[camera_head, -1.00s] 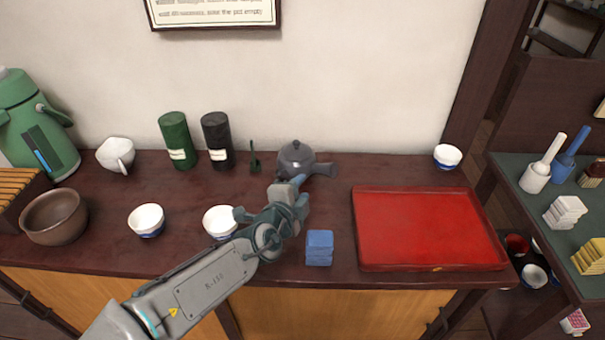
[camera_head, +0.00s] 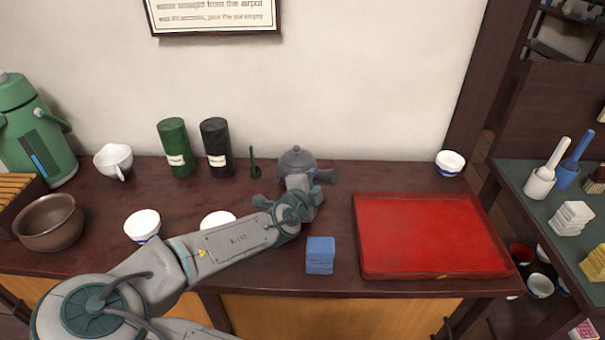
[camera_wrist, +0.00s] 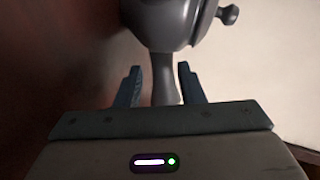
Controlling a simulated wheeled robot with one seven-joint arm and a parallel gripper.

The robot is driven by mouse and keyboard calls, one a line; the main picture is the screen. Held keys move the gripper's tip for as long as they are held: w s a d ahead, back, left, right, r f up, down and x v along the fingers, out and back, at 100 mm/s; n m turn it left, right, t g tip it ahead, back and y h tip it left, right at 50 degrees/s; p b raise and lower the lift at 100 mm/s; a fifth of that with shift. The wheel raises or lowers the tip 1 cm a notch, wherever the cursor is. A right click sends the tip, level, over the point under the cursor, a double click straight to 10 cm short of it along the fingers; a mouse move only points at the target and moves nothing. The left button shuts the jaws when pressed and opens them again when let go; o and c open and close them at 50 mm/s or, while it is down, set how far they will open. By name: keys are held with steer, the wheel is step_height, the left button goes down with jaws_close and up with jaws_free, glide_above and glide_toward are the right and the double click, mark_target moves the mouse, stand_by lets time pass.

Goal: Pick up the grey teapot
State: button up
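The grey teapot (camera_head: 297,158) stands at the back of the dark counter near the wall, with a round body, a lid knob and a stub sticking out to the right. My gripper (camera_head: 298,182) is right in front of it and hides its lower front. In the wrist view the teapot's body (camera_wrist: 165,20) fills the top, and a flared grey stem, likely its handle (camera_wrist: 163,80), points toward me. My gripper's two fingers (camera_wrist: 162,86) stand apart on either side of that stem, with gaps visible. The gripper is open.
A red tray (camera_head: 430,235) lies to the right and a blue block stack (camera_head: 320,255) in front. Dark and green canisters (camera_head: 216,145) stand left of the teapot, beside a small green whisk-like item (camera_head: 254,165). A white cup (camera_head: 217,217) is partly behind my arm.

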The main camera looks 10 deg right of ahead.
mark_target(318, 174)
steer(key=x, duration=0.5)
steer(key=shift+w+a+r+b, duration=0.1)
steer(key=shift+w+b, duration=0.05)
steer(key=shift+b, duration=0.2)
jaws_close()
steer(key=shift+r, duration=0.1)
